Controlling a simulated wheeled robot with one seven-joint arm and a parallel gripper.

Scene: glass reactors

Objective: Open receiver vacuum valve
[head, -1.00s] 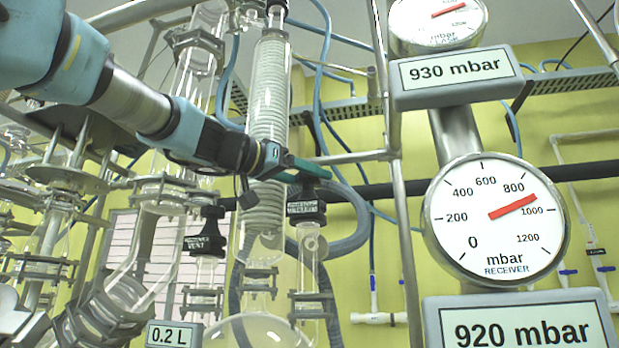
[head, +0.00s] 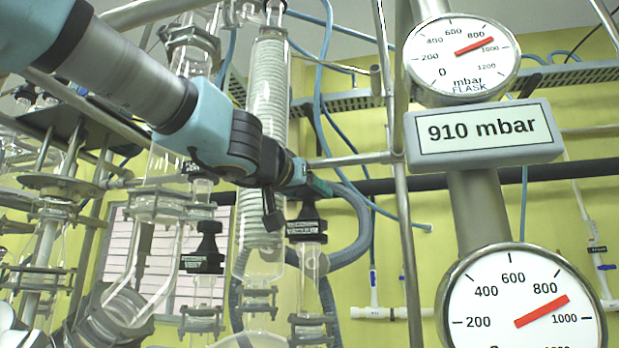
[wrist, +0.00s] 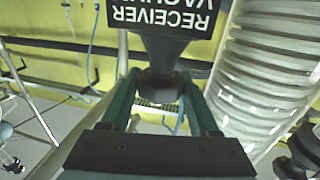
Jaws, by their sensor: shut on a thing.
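The receiver vacuum valve (head: 307,226) is a black knob with a label, on top of a vertical glass tube. My gripper (head: 314,187) reaches it from the upper left in the head view. In the wrist view my gripper (wrist: 159,88) has its green fingers on either side of the black knob (wrist: 162,55), shut on it. The upside-down label reading RECEIVER VACUUM hangs at the top of that view and is partly cut off. In the head view the fingers and arm hide the knob's top.
The black receiver vent valve (head: 208,248) stands to the left. A coiled glass condenser (head: 268,100) rises close behind my wrist. A metal post (head: 400,190) is to the right. The flask display (head: 482,132) reads 910 mbar; the receiver gauge (head: 525,310) is partly cut off.

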